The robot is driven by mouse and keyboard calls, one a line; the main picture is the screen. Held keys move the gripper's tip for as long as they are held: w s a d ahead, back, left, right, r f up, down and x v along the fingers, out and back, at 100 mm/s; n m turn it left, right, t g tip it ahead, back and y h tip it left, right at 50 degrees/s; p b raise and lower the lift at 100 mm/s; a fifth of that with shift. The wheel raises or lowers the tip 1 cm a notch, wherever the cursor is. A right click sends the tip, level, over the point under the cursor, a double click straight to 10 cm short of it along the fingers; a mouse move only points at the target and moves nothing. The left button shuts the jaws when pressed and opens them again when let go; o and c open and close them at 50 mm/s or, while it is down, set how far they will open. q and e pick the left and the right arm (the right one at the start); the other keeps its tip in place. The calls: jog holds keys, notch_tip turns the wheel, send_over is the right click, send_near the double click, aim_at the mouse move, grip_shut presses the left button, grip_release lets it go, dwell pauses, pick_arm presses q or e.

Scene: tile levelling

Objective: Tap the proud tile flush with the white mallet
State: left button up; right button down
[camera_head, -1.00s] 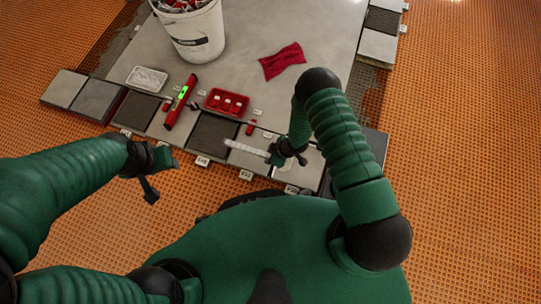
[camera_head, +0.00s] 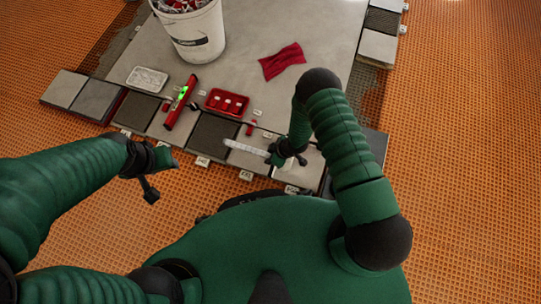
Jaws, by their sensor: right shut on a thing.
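My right gripper (camera_head: 280,158) is low over the front row of tiles, shut on the white mallet (camera_head: 246,147). The mallet's pale, long part sticks out to the left of the gripper; the rest is hidden by the gripper and arm. A light tile (camera_head: 297,177) lies just below the gripper, and a dark tile (camera_head: 212,138) is left of the mallet. I cannot tell which tile stands proud, or whether the mallet touches one. My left gripper (camera_head: 154,176) hangs over the orange floor, away from the tiles; its jaw opening is unclear.
A red level (camera_head: 180,103) with a green vial lies on the tiles. Near it are a red tray (camera_head: 227,102) with white pieces and a white tray (camera_head: 147,79). A white bucket (camera_head: 192,32) and red cloth (camera_head: 282,61) are farther back. Grey slab between them is clear.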

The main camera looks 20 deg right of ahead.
pick_arm(q)
jog(key=s+b+x, duration=0.1)
jog(key=b+x, duration=0.2)
jog(key=x, duration=0.1)
pick_arm(e)
notch_tip(320, 180, down, 5)
notch_tip(320, 180, up, 6)
jog(key=p, duration=0.5)
jog(key=shift+p, duration=0.4)
pick_arm(q)
jog(key=v, duration=0.2)
jog(key=w+v, duration=0.1)
jog(key=v, duration=0.1)
jog(key=shift+r, duration=0.5)
pick_arm(e)
jog(key=shift+f, duration=0.2)
